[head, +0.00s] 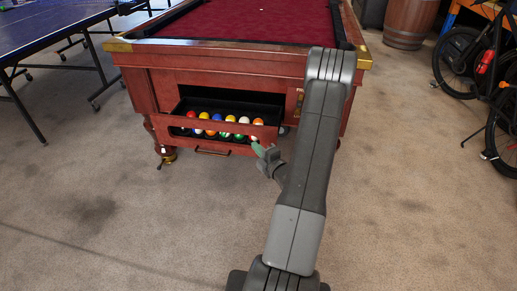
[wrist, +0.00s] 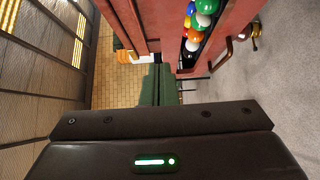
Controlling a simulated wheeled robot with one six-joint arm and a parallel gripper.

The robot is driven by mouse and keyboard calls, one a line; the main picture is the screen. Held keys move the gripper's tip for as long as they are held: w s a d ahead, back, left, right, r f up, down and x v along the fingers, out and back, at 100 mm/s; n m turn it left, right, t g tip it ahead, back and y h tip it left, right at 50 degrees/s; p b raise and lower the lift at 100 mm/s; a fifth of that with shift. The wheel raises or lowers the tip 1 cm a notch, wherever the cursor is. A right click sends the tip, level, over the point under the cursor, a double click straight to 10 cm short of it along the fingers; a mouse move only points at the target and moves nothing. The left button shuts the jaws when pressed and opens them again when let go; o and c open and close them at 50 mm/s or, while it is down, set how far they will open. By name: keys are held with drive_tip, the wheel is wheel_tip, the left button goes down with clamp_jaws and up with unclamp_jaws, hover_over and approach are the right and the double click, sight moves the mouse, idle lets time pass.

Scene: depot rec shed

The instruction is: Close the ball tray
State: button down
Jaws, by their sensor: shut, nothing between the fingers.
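The ball tray (head: 222,127) is a red-brown wooden drawer low in the end of the pool table. It stands pulled out, with a dark inside and several coloured balls (head: 217,117) in it. Its handle (head: 212,152) is on the lower front. My gripper (head: 262,152) is shut and empty, by the right end of the tray front; I cannot tell if it touches. In the wrist view its green fingers (wrist: 158,88) are together, with the balls (wrist: 195,38) and the tray front (wrist: 226,32) at upper right.
The pool table (head: 225,60) has a dark red cloth and brass corners. A blue table-tennis table (head: 50,28) stands at left. A barrel (head: 408,22) and a bicycle (head: 480,70) are at right. The carpet in front of the tray is clear.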

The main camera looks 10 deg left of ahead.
sight(244, 126)
drive_tip(key=x, duration=0.3)
drive_tip(key=w+d+b+x, duration=0.1)
drive_tip(key=x, duration=0.4)
drive_tip(key=shift+w, duration=0.95)
